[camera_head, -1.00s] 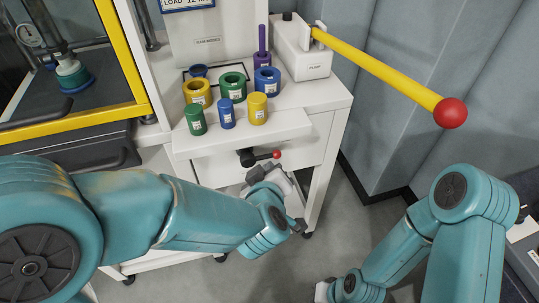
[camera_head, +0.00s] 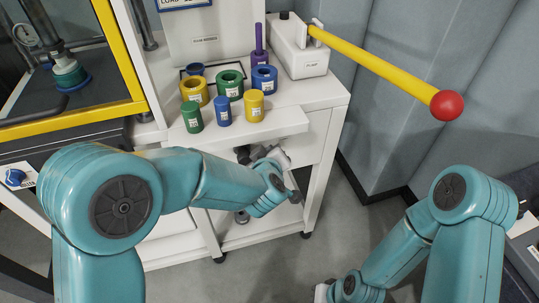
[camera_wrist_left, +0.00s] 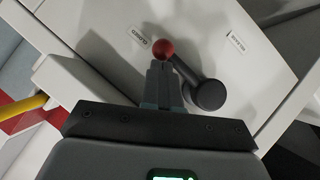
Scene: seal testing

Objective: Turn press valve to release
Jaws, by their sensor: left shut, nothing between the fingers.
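The press valve is a black lever with a red ball end on the cart's white front panel. In the left wrist view its black hub (camera_wrist_left: 208,95) is right of centre and the red ball (camera_wrist_left: 163,49) is at the upper middle. My left gripper (camera_wrist_left: 162,66) is shut and empty, with its fingertips at the red ball; I cannot tell whether they touch it. In the head view the black valve (camera_head: 242,153) shows only partly, as my left gripper (camera_head: 270,155) covers the ball. My right gripper (camera_head: 322,292) is low in the head view, mostly hidden.
Two small labels flank the lever, a left one (camera_wrist_left: 133,37) and a right one (camera_wrist_left: 237,43). Coloured rings and cylinders (camera_head: 223,111) stand on the cart top (camera_head: 290,122) above. A pump (camera_head: 300,50) with a long yellow handle (camera_head: 375,62) is at the upper right.

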